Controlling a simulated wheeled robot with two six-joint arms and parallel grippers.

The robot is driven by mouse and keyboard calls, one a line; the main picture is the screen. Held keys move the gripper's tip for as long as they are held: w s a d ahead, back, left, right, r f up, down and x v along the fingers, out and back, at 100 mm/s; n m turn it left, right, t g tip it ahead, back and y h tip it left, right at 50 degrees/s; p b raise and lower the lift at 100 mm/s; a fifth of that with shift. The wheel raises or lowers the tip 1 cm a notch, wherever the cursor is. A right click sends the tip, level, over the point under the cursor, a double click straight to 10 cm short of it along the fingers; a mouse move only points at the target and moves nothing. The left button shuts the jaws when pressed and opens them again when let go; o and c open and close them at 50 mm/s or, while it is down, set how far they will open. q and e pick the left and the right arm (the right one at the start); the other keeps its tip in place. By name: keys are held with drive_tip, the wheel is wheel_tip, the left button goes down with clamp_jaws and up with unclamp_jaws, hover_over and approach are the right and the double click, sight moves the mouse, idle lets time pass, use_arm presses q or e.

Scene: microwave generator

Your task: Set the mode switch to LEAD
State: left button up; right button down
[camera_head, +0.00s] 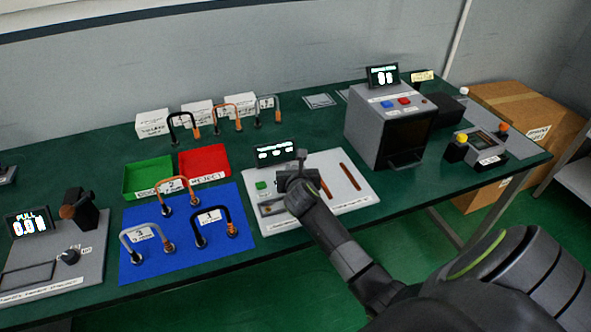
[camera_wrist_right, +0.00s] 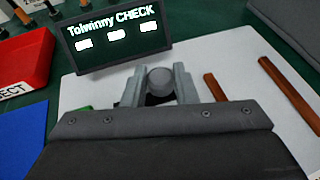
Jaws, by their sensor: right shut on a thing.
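The white test panel (camera_head: 343,174) stands at the middle of the table, with a black display (camera_head: 275,150) reading "Tolwinny CHECK" in the right wrist view (camera_wrist_right: 118,36). My right gripper (camera_head: 290,178) is over the panel's left part, just in front of the display. In the right wrist view its two grey fingers (camera_wrist_right: 160,88) are shut on a round grey knob (camera_wrist_right: 160,80), which looks like the mode switch. The knob's base and any LEAD marking are hidden by the gripper. My left gripper is not in view.
A green button (camera_head: 262,185) and two brown strips (camera_head: 349,176) are on the panel. Green (camera_head: 147,178) and red (camera_head: 204,161) trays and a blue mat (camera_head: 185,252) with several wire leads lie left. A grey microwave-like box (camera_head: 368,120) stands right.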

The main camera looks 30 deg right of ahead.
drive_tip(key=a, duration=0.2)
drive_tip(key=w+a, duration=0.1)
drive_tip(key=a, duration=0.2)
drive_tip(key=shift+d, duration=0.15)
drive_tip(key=c, duration=1.5)
unclamp_jaws()
drive_tip(key=o, duration=0.4)
drive_tip(key=shift+w+a, duration=0.1)
drive_tip(key=shift+a, duration=0.1)
drive_tip(key=shift+c, duration=0.2)
